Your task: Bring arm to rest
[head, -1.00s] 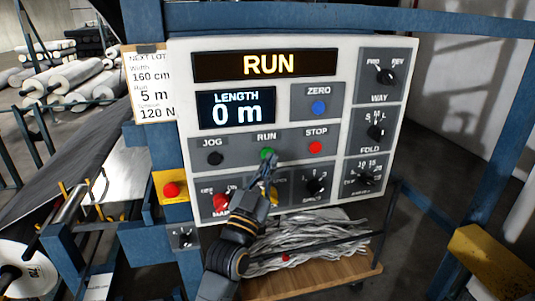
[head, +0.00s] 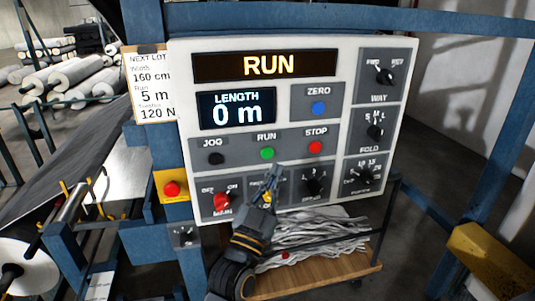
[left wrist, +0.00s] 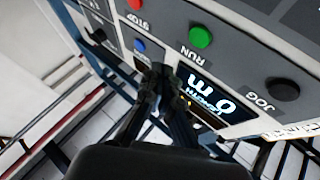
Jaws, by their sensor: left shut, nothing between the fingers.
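My left gripper (head: 275,172) is shut and empty. In the head view it stands in front of the lower part of the control panel (head: 350,60), just below the green RUN button (head: 267,153) and apart from it. It hides part of the panel's lower row. In the left wrist view the closed fingers (left wrist: 165,75) point at the panel, with the green button (left wrist: 200,37) beyond them. The panel's top display (head: 265,66) reads RUN and the length display (head: 237,110) reads 0 m. My right gripper is not in view.
A red STOP button (head: 316,147), a black JOG button (head: 215,158) and a blue ZERO button (head: 319,108) sit on the panel. A red emergency button (head: 172,189) is left of it. A cart (head: 330,268) with grey strips stands below. A yellow block (head: 492,260) is at right.

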